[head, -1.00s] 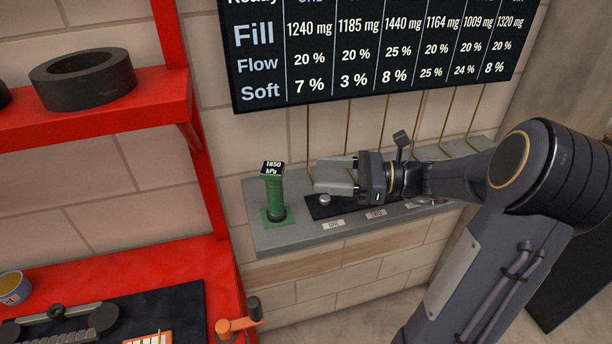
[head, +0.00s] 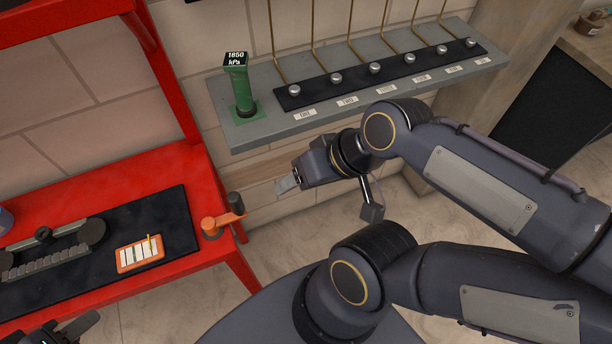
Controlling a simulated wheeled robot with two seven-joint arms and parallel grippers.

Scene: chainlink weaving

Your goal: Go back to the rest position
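The gripper is apart from the shelf and the red bench (head: 180,185).
The shelf carries a green post (head: 238,90) reading 1850 kPa and a black strip with several knobs (head: 375,68). The bench holds a black mat (head: 178,222), an orange-framed card (head: 140,254) and an orange clamp (head: 222,216). A dark part (head: 70,330) at the lower left is unclear.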

